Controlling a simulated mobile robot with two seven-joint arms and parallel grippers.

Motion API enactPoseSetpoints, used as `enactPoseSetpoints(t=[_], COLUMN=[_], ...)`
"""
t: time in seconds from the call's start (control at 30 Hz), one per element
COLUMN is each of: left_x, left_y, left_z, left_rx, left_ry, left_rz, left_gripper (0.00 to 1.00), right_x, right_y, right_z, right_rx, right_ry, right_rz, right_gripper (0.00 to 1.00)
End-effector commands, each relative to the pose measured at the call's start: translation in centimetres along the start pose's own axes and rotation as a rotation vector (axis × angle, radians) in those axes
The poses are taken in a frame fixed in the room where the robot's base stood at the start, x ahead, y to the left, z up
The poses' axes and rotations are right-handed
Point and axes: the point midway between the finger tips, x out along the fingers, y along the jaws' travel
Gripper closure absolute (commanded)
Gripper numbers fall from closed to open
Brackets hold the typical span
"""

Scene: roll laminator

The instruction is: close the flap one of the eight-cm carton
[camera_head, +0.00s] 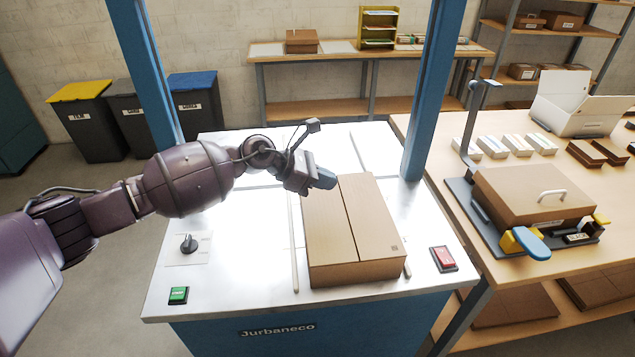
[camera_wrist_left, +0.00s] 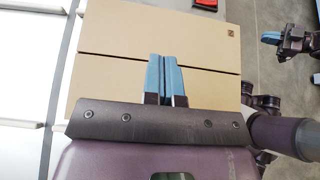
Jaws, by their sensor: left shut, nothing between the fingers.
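The brown carton (camera_head: 345,235) lies on the white top of the blue-framed machine. Its top shows two long flaps lying about flat, with a narrow seam between them; I cannot tell which is flap one. My left gripper (camera_head: 326,179) is shut and empty, at the far left part of the carton's top. In the left wrist view its blue fingertips (camera_wrist_left: 163,58) overlap the seam of the carton (camera_wrist_left: 200,35); I cannot tell whether they touch the cardboard. My right gripper (camera_wrist_left: 270,38) shows at the right of that view, away from the carton, its opening unclear.
A green button (camera_head: 178,295) and a black knob (camera_head: 188,243) sit left on the machine top, a red switch (camera_head: 444,258) right. Blue posts (camera_head: 433,90) rise at its sides.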

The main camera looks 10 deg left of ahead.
Motion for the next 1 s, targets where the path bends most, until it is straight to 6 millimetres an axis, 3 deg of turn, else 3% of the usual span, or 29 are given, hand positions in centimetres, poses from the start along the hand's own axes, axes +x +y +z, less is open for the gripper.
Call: enactPoseSetpoints(t=[0.43,0.63,1.0], left_x=[3.7,4.8,5.7], left_y=[0.2,0.3,0.2], left_z=[-1.1,-1.5,-2.3], left_rx=[-0.004,0.003,-0.003], left_ry=[-0.003,0.139,0.134], left_rz=[-0.004,-0.002,-0.003], left_gripper=[1.0,1.0,1.0], right_x=[0.7,0.7,0.8], right_y=[-0.1,-0.2,-0.2], right_z=[1.4,1.6,1.7], right_rx=[0.0,0.0,0.0], right_ry=[-0.007,-0.009,-0.01], right_rz=[-0.001,-0.001,-0.001], right_gripper=[1.0,1.0,1.0])
